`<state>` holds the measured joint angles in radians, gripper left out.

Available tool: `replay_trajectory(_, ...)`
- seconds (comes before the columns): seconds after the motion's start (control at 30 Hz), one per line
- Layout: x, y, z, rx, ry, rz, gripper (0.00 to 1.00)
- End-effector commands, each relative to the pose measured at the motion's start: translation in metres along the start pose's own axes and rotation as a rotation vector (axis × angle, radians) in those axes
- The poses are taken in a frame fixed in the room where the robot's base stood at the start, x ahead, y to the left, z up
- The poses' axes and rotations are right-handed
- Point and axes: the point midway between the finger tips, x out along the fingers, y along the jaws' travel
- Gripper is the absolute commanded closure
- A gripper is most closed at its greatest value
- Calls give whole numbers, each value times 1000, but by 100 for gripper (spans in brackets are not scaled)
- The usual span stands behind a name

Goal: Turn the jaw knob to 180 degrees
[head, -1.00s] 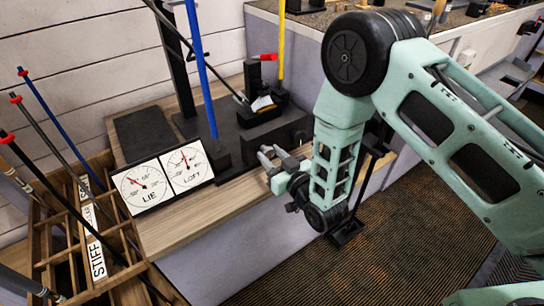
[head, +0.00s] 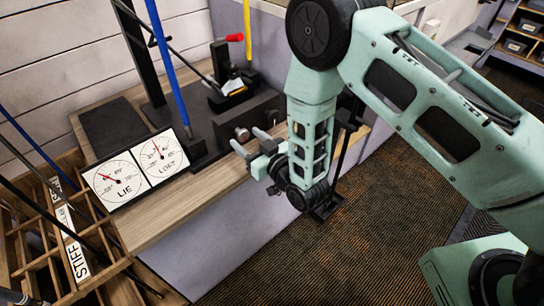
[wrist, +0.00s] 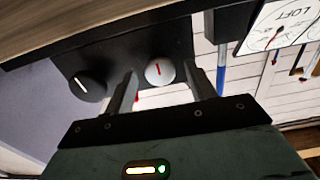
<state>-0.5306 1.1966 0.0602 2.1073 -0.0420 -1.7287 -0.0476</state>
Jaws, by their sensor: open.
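Two round knobs sit on the front of a dark vise block (head: 252,112) on the bench. In the wrist view one is pale with a red mark (wrist: 160,72), and the other is black with a white line (wrist: 88,88). The pale knob (head: 241,134) also shows in the head view. I see no label telling which is the jaw knob. My gripper (head: 247,140) is open in front of the block. In the wrist view its two fingers stand either side of the pale knob, and I cannot tell whether they touch it.
A board with LIE and LOFT dials (head: 137,169) stands left of the vise. A blue shaft (head: 168,65) and a yellow shaft (head: 247,30) rise nearby. A wooden rack (head: 110,272) with shafts is at lower left. Open carpet (head: 350,215) lies front right.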

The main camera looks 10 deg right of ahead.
Motion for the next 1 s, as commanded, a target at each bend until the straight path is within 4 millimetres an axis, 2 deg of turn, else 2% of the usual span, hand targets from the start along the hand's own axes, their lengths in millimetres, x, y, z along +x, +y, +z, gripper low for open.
replay_trajectory(0.37,-82,0,3,1,-6,0,44)
replay_trajectory(0.4,-82,1,7,2,-1,4,44)
replay_trajectory(1.0,-127,2,9,1,-26,1,44)
